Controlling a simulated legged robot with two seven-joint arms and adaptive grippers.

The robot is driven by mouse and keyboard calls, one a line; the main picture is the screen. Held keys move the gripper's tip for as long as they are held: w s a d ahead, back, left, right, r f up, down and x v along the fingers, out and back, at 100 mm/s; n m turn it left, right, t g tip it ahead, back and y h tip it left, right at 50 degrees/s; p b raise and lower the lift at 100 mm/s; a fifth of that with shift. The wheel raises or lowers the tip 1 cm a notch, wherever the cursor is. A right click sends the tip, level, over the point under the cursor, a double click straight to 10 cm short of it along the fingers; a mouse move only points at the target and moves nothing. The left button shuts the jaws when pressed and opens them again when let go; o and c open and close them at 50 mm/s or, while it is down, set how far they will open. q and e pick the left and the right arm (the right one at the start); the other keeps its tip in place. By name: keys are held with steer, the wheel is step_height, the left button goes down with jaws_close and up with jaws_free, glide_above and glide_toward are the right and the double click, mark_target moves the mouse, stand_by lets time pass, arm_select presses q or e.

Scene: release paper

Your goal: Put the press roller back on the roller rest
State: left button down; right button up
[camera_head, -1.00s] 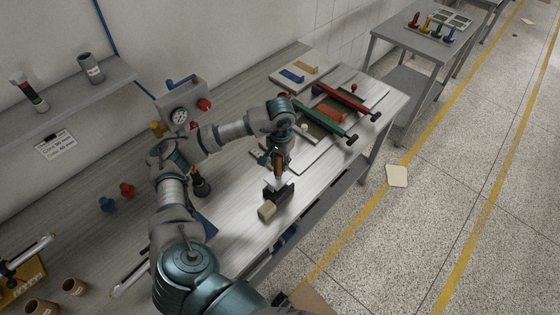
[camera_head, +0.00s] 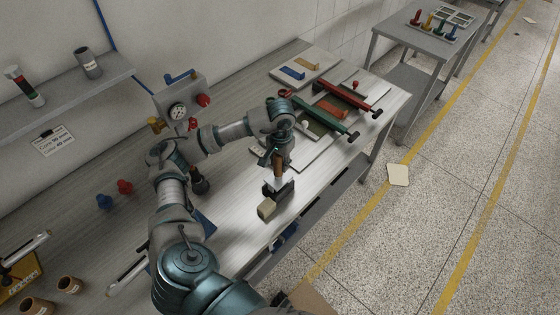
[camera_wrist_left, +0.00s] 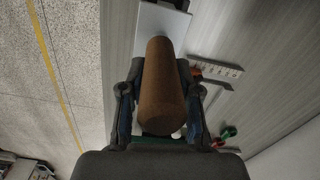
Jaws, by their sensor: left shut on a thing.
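My left gripper (camera_head: 282,158) is shut on a brown wooden handle (camera_head: 278,172). The wrist view shows this handle (camera_wrist_left: 160,88) between the two fingers. A flat pale plate (camera_wrist_left: 162,24) shows beyond the handle's far end; I cannot tell whether it belongs to the held tool. The held tool is probably the press roller, but its working end is hard to make out. Directly below the handle is a black piece (camera_head: 285,192) with a tan block (camera_head: 266,208) at its near side. I cannot tell whether this is the roller rest, or whether the tool touches it. My right gripper is out of view.
Red (camera_head: 352,97) and green (camera_head: 322,118) bars lie on plates towards the bench's right end. A gauge box (camera_head: 180,108) stands behind my arm. The bench front near the tool is mostly clear.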

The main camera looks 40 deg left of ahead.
arm_select(q)
steer(key=shift+f+b, duration=1.15)
steer(key=shift+f, duration=0.25)
steer(key=c, duration=0.7)
jaws_free()
steer(key=shift+c, duration=0.2)
step_height(320, 180, up, 12)
steer(key=shift+w+f, duration=0.1)
